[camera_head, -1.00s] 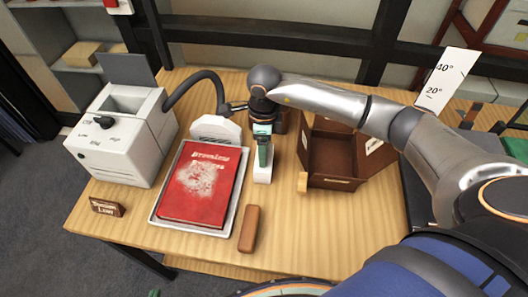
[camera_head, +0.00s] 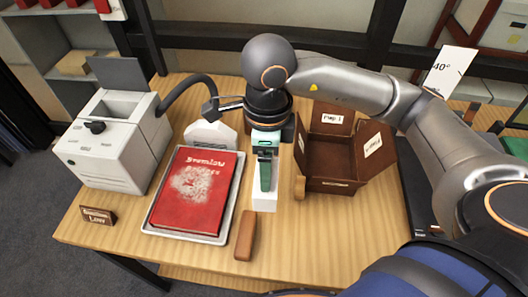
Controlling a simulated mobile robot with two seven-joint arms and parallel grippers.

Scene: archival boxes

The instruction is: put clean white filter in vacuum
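My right gripper (camera_head: 265,165) points down over the middle of the table, its dark wrist above it. A white block (camera_head: 264,202) is at its green finger (camera_head: 265,177) and looks held; it is probably the white filter. The far side of the grip is hidden by the hand. The vacuum (camera_head: 110,150) is a white box with an open top and a dark knob, at the left of the table. Its dark hose (camera_head: 187,84) arches right towards the gripper. My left gripper is not in view.
A red book (camera_head: 192,192) with pale dust lies in a white tray (camera_head: 153,230). A white angular block (camera_head: 210,137) stands behind it. An open brown box (camera_head: 331,184) is right of the gripper.

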